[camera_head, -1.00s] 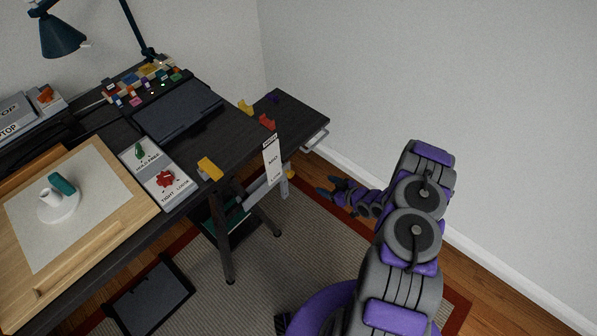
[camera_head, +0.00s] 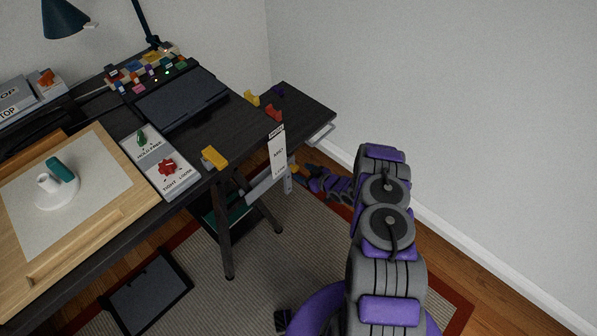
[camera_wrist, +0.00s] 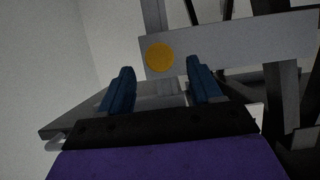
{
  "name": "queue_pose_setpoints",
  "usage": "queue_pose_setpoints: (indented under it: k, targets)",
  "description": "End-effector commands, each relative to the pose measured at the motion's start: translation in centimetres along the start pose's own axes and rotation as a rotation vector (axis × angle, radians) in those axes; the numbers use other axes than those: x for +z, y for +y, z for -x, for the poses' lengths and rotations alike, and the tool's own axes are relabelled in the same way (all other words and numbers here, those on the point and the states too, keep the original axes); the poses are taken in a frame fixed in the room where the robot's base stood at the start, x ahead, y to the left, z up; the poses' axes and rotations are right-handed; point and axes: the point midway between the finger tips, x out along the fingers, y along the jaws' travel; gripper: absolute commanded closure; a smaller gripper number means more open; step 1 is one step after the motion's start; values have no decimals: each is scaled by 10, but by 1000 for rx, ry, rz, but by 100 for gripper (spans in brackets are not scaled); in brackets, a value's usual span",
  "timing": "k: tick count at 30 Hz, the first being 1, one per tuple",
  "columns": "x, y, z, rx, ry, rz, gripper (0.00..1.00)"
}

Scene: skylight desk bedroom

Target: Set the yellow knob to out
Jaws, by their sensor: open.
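The yellow knob (camera_wrist: 160,57) is a round disc on a grey bar under the desk, seen face on in the wrist view. In the head view only a small orange-yellow bit of it (camera_head: 293,170) shows beside the desk's grey bracket, largely hidden. My gripper (camera_wrist: 159,82) is open, with its two blue fingers apart on either side of the knob's line and nothing between them. The knob appears beyond the fingertips; contact cannot be seen. In the head view my gripper (camera_head: 303,171) is low beside the desk's right end.
A white label plate (camera_head: 276,152) hangs at the desk's front edge above the knob. Yellow (camera_head: 214,157) and red (camera_head: 273,113) clips sit on the desk edge. A desk leg (camera_head: 225,230) stands to the left. The wall closes off the right side.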

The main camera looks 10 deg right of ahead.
Motion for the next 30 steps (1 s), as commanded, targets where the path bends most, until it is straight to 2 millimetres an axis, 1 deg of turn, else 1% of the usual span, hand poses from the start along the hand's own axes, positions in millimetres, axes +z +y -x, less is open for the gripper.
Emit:
queue_pose_setpoints:
  k: [1,3,7,12,19,20,30]
  targets:
    - [2,-1,-10,-3,1,3,36]
    - [1,1,-19,-2,2,3,36]
    - [1,2,-31,-2,2,1,36]
    - [0,3,-36,-1,3,-2,36]
    - [0,2,-37,-1,2,-1,36]
    - [-1,2,-38,-1,1,0,38]
    - [0,2,-37,-2,2,-1,71]
